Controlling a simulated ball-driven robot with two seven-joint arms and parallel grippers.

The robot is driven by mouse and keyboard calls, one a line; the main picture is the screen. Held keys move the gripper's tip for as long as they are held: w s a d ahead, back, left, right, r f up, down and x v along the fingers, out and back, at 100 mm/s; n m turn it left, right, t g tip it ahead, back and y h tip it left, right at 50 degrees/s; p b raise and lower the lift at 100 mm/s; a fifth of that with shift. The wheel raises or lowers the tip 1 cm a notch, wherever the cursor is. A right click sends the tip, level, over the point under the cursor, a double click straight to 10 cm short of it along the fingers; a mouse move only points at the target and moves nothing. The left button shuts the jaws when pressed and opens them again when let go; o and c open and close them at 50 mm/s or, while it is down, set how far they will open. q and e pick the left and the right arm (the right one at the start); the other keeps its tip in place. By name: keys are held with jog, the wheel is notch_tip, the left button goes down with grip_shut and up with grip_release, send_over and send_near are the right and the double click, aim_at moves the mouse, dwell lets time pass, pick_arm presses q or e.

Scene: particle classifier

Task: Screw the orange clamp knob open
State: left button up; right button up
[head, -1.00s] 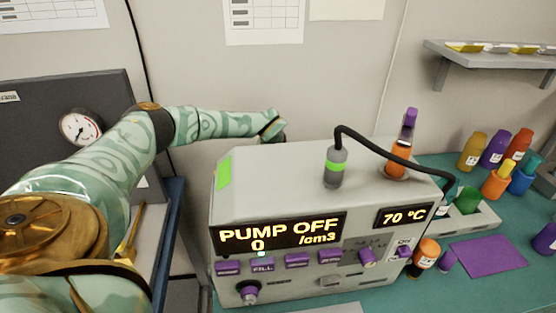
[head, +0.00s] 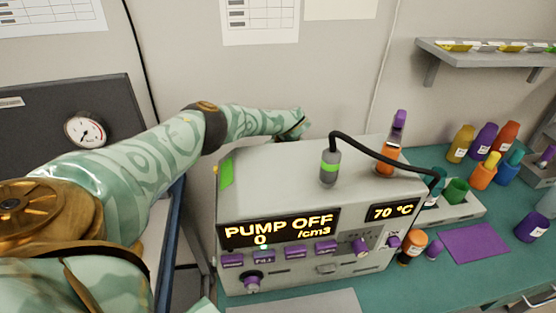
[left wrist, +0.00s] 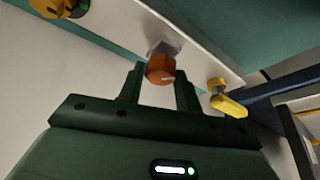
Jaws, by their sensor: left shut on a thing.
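The orange clamp knob (left wrist: 160,69) shows in the left wrist view, on a grey mount on a pale panel. My left gripper (left wrist: 158,78) has one dark green finger on each side of the knob and is shut on it. In the head view my left arm reaches in from the left, and its hand (head: 294,124) is at the back of the pump machine (head: 270,170). The knob is hidden in the head view. My right gripper is not in view.
A yellow knob (left wrist: 228,104) sits right of the orange one, close to a finger. The machine's display reads "PUMP OFF 0 /cm3" and "70 °C". A black hose (head: 385,157) arches over its top. Bottles and cups stand on the teal bench (head: 460,275) at right.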

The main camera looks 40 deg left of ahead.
pick_arm(q)
jog(key=shift+n+g+b, duration=0.4)
jog(key=shift+n+b, duration=0.05)
jog(key=shift+n, duration=0.65)
jog(key=o, duration=1)
jog(key=shift+w, duration=0.1)
jog(key=p+v, duration=0.6)
jog(key=v, duration=1)
jog(key=shift+d, duration=0.3)
